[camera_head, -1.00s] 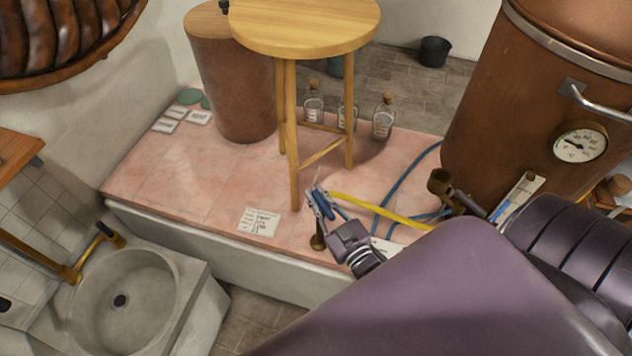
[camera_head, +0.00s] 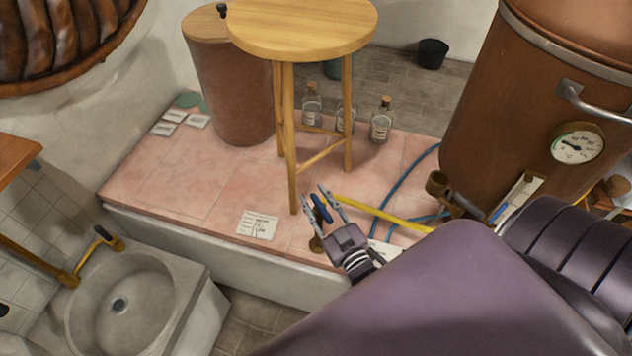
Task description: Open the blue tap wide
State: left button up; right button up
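The blue tap handle (camera_head: 321,208) shows as a small blue lever above a brass tap body (camera_head: 316,243) at the front edge of the pink tiled platform. My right gripper (camera_head: 314,194) reaches in from the lower right. Its two fingers are spread, one on each side of the blue handle in the picture. I see gaps beside the handle; whether either finger touches it I cannot tell. The gripper's body hides part of the tap. My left gripper is not in view.
A wooden stool (camera_head: 300,28) stands on the platform, one leg close behind the tap. A yellow hose (camera_head: 380,213) and blue hoses (camera_head: 391,192) run to the right. A paper card (camera_head: 258,224) lies left of the tap. A copper boiler (camera_head: 490,110) stands at right.

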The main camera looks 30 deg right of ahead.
jog(key=s+a, duration=0.1)
jog(key=s, duration=1.1)
